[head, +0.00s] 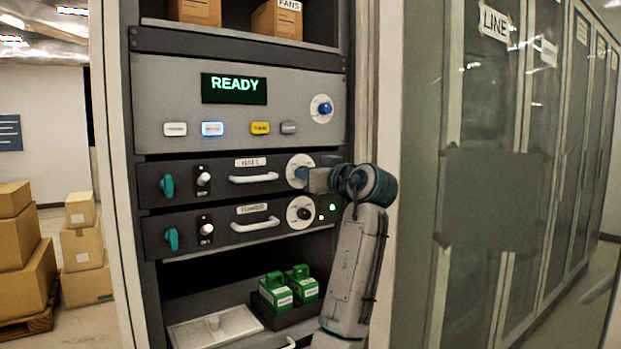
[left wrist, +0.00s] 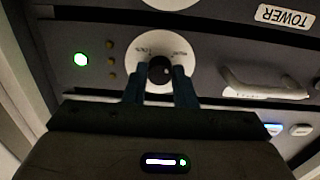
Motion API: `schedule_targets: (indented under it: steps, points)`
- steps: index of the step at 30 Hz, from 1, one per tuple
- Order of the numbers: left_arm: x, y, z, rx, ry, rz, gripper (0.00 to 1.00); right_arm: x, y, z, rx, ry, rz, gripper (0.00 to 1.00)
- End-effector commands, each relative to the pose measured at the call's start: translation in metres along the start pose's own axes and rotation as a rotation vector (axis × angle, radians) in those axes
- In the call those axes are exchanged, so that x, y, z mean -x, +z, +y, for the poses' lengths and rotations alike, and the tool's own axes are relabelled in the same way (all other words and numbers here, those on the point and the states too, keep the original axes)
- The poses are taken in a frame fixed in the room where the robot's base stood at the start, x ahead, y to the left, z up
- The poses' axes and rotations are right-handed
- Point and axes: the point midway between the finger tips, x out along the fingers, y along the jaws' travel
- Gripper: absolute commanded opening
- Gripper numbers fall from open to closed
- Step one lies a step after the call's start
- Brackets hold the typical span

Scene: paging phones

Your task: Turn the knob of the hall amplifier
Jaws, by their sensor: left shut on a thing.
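The hall amplifier (head: 218,187) is the upper of two dark rack units, with a blurred label, a teal knob, a switch and a white handle. Its white dial (head: 293,162) is at the right end, partly hidden by my left gripper (head: 303,175). In the left wrist view, which is upside down, the black knob (left wrist: 160,69) sits at the dial's centre. My left gripper (left wrist: 160,92) is shut on it, with a blue finger on each side. A green light (left wrist: 81,59) glows beside the dial. My right gripper is not in view.
The tower unit (head: 235,236) is just below, with its own dial (head: 300,213). Above is a grey panel with a READY display (head: 234,88), several buttons and a blue knob (head: 322,108). A glass cabinet door (head: 480,200) is at right.

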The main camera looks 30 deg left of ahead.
Motion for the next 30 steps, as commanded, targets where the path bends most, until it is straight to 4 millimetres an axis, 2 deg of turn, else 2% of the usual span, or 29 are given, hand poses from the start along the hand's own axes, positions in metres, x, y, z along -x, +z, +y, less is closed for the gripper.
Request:
schedule_targets:
  steps: [11,12,15,25,28,30]
  points:
    - [0.0,0.001,0.0,0.005,0.0,-0.002,0.01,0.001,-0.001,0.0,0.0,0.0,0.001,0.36]
    - [0.0,0.001,0.0,0.005,0.0,-0.002,0.26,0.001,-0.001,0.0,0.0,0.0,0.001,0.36]
    - [0.0,0.001,0.0,0.005,0.0,-0.001,0.46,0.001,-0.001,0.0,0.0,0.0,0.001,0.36]
    - [0.003,0.001,0.0,0.005,0.001,-0.001,0.46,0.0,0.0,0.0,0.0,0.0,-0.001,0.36]
    - [0.013,0.002,0.001,0.005,0.003,-0.001,0.46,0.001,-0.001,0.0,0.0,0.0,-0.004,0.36]
    - [0.024,0.003,0.001,0.006,0.005,-0.002,0.46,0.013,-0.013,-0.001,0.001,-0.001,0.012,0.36]
